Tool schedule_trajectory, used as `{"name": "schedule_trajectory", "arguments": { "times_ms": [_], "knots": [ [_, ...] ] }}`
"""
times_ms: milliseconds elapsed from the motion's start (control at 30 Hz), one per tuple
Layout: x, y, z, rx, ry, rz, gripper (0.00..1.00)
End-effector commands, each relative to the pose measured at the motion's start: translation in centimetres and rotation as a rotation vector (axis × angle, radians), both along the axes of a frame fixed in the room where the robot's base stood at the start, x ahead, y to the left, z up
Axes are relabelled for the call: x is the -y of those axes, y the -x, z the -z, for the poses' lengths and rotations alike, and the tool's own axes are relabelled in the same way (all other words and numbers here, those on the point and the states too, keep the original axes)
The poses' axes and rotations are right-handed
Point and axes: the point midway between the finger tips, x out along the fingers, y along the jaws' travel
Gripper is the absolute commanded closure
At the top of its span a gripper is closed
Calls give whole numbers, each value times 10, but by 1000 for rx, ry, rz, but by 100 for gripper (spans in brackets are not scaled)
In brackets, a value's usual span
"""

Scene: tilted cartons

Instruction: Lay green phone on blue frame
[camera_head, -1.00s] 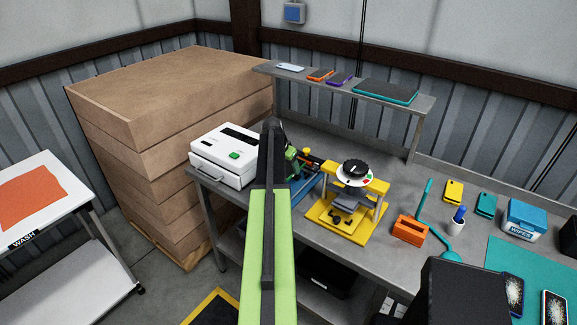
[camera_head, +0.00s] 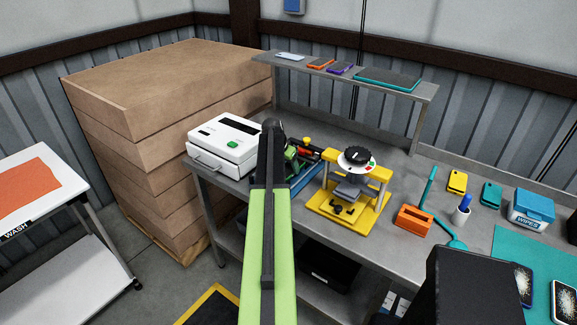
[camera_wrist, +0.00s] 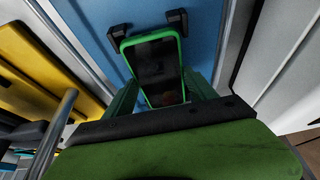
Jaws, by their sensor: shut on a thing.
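My gripper (camera_wrist: 163,84) is shut on the green phone (camera_wrist: 158,62), with a green finger on each side of it in the wrist view. The phone has a green rim and a dark screen facing the camera. The blue frame (camera_wrist: 203,28) lies behind the phone, with two black blocks close to the phone's far end. I cannot tell whether the phone touches the frame. In the head view a strip of the blue frame (camera_head: 306,178) shows beside my arm, which hides much of it and the phone.
A white machine (camera_head: 222,146) stands left of the frame, and a yellow press (camera_head: 345,222) stands right. An orange holder (camera_head: 413,220) sits farther right. A shelf (camera_head: 345,80) with several phones runs behind. Stacked cartons (camera_head: 165,90) stand at the left.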

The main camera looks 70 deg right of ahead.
Motion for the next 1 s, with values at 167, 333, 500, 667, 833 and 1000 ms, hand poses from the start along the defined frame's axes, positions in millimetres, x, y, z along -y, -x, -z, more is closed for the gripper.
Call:
{"name": "schedule_trajectory", "arguments": {
  "times_ms": [167,333,500,667,833,1000],
  "knots": [
    [0,0,0,0,0,0,85],
    [0,0,1,0,0,-1,85],
    [0,-1,4,0,0,-1,85],
    [0,-1,4,0,0,-1,85],
    [0,-1,4,0,0,-1,85],
    [0,-1,4,0,0,-1,25]
  ]
}}
